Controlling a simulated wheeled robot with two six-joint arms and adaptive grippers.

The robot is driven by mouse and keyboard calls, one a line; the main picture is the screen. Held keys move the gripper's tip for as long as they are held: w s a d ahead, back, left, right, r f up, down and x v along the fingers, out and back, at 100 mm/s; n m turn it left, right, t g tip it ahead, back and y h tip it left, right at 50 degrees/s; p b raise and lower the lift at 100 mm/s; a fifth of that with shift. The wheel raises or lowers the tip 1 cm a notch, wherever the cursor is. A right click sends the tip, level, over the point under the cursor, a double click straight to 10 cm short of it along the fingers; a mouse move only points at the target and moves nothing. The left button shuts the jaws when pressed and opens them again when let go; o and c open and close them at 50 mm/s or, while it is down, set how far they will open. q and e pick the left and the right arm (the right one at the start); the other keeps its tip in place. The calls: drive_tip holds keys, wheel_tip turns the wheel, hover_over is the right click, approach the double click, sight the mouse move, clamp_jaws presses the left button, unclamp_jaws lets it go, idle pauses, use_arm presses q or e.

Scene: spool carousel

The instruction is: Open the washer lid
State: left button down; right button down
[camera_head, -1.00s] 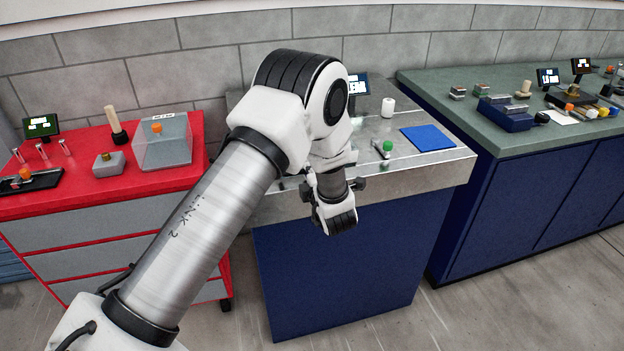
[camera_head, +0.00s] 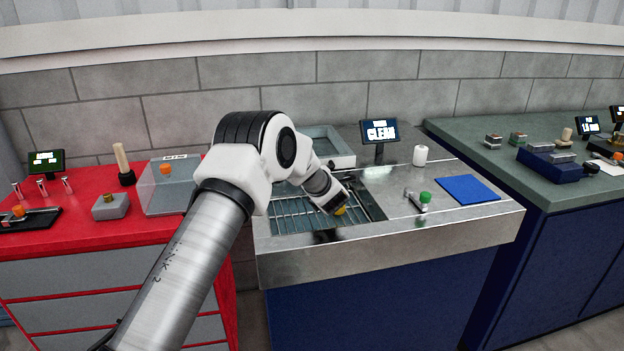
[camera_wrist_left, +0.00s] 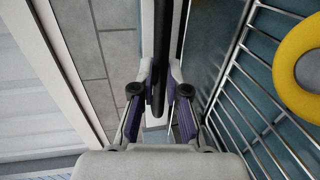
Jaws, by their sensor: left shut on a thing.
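The washer is the steel-topped bench with a sunken basin, its steel front (camera_head: 390,247) facing me. A wire rack (camera_head: 290,215) lies in the basin. My left gripper (camera_head: 338,207) is over the rack. In the left wrist view, my left gripper (camera_wrist_left: 160,92) is shut on a dark bar (camera_wrist_left: 159,100), which looks like the lid handle, beside a thin pale edge (camera_wrist_left: 147,40). The lid's panel is hard to make out, so its angle cannot be told. A yellow ring (camera_wrist_left: 288,75) lies on the rack. My right gripper is not in view.
A grey-teal open tray (camera_head: 325,140) is behind the basin. A red cabinet (camera_head: 90,240) stands left, a green-topped bench (camera_head: 490,170) right.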

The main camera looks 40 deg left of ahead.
use_arm(q)
drive_tip(key=shift+w+a, duration=0.2)
drive_tip(key=shift+a, duration=0.05)
drive_tip(key=c, duration=1.4)
unclamp_jaws()
drive_tip(key=shift+c, duration=0.2)
drive_tip(key=shift+s, duration=0.1)
drive_tip(key=v, duration=1.2)
